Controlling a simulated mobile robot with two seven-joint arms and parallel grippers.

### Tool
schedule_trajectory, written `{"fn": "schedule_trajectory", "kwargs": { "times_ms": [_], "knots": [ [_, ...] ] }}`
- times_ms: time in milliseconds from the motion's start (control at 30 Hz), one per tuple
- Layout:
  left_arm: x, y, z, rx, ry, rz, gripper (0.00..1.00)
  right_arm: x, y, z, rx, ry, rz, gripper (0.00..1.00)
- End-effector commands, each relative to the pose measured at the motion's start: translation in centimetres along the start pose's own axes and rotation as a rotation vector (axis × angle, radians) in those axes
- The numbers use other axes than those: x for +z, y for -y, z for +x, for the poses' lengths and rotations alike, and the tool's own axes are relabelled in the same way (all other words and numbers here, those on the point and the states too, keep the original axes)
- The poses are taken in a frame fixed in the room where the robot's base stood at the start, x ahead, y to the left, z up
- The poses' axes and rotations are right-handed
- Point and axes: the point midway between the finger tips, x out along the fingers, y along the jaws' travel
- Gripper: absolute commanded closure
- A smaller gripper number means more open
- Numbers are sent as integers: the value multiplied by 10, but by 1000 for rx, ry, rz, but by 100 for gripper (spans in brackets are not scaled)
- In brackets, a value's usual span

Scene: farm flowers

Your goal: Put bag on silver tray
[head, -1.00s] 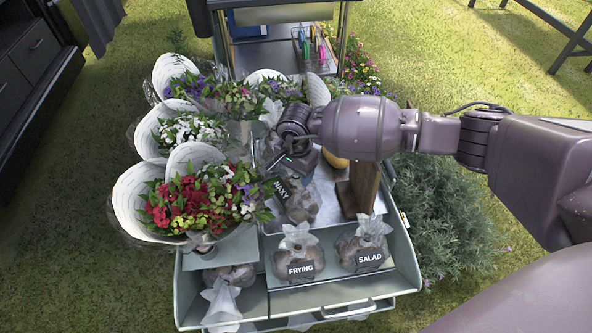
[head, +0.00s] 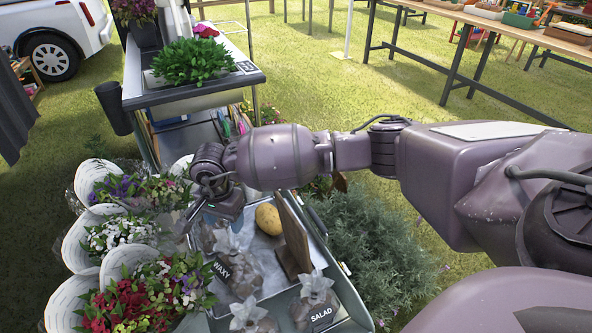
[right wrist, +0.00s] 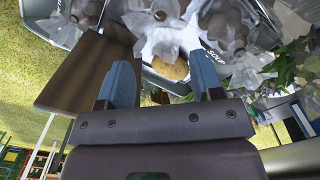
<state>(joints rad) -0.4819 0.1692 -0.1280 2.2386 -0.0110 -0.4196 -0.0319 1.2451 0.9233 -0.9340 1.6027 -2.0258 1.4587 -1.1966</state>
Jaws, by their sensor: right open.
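A clear bag of potatoes marked WAXY (head: 240,277) stands on the silver tray (head: 267,249). A bag marked SALAD (head: 318,305) stands in front to its right, and another tied bag (head: 250,318) is cut off at the bottom edge. My right gripper (head: 214,212) is behind the WAXY bag, pointing down; its fingertips are hard to see there. In the right wrist view my right gripper (right wrist: 165,82) is open, with nothing held between its fingers. A bag with a SOUP label (right wrist: 212,58) and a loose potato (right wrist: 170,68) lie beyond the fingertips. My left gripper is out of view.
A wooden board (head: 293,240) stands upright on the tray beside the loose potato. Wrapped bouquets (head: 120,235) crowd the left side. A cart with a green plant (head: 190,62) stands behind, and a bush (head: 370,245) grows to the right. Tables stand far back on open grass.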

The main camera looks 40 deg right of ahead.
Motion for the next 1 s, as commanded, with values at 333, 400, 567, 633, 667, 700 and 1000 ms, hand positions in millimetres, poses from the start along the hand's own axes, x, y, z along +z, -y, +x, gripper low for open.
{"fn": "schedule_trajectory", "kwargs": {
  "times_ms": [333, 400, 567, 633, 667, 700, 1000],
  "knots": [
    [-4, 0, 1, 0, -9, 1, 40, 57, -16, 30, -13, 226, 71, 40],
    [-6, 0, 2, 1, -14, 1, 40, 96, -28, 42, -16, 387, 140, 40],
    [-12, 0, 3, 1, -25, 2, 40, 180, -53, 48, 1, 797, 381, 40],
    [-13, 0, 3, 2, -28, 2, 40, 209, -61, 42, 21, 969, 509, 40],
    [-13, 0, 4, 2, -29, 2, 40, 219, -64, 39, 33, 1042, 568, 40],
    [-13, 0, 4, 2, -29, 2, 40, 231, -69, 34, 52, 1136, 649, 40],
    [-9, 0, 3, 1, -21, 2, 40, 252, -91, -6, 254, 1774, 1358, 40]
  ]
}}
